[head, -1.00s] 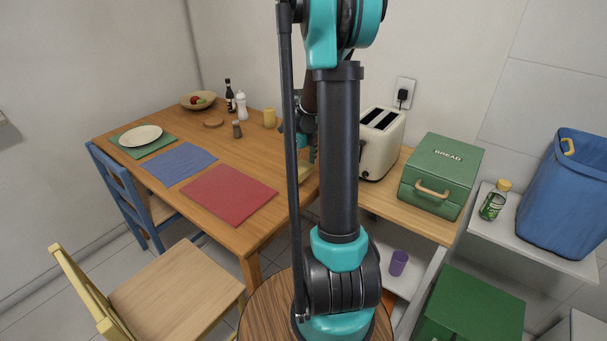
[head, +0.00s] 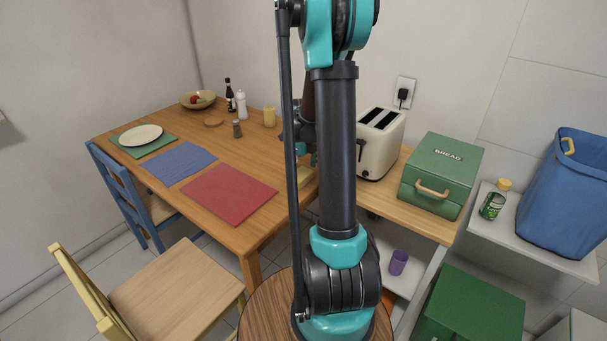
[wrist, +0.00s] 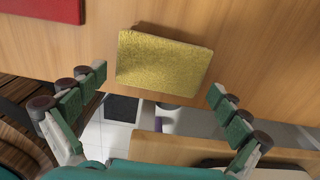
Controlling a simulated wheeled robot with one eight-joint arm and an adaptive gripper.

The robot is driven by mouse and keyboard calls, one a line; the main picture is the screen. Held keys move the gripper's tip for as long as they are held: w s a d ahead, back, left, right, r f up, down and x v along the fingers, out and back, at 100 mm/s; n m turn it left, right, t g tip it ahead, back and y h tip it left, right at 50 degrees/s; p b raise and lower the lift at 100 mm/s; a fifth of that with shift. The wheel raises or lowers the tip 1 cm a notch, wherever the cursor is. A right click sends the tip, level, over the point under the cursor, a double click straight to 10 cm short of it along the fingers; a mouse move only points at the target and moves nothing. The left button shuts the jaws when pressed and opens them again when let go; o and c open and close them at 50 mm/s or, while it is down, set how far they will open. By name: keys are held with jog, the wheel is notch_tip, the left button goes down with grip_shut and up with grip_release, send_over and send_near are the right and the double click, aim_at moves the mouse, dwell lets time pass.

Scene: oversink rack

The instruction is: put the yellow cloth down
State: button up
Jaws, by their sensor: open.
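The yellow cloth (wrist: 161,64) is a folded flat pad lying on the wooden table close to its edge, seen in the wrist view. A pale yellow sliver of it (head: 304,176) shows in the head view at the table's right end, partly hidden behind my arm. My gripper (wrist: 158,82) is open, with one finger to each side of the cloth and visible gaps between the fingers and it. In the head view my gripper is mostly hidden behind my arm.
A red placemat (head: 228,194) lies left of the cloth on the table (head: 252,229). The toaster (head: 380,143) and green bread box (head: 440,174) stand on the counter to the right. A wooden chair (head: 172,286) is in front.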

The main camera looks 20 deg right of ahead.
aim_at(303, 175)
jog(key=shift+r, duration=0.1)
notch_tip(303, 175, up, 12)
jog(key=s+a+f+n+t, duration=0.1)
jog(key=s+a+f+n, duration=0.1)
jog(key=s+n, duration=0.5)
jog(key=s+a+f+n+t, duration=0.1)
jog(key=s+a+f+n, duration=0.2)
jog(key=n, duration=0.9)
jog(key=s+a+f+n+t, duration=0.2)
jog(key=s+a+n, duration=0.4)
jog(key=s+n, duration=0.4)
jog(key=shift+s+f, duration=0.7)
jog(key=shift+s, duration=0.1)
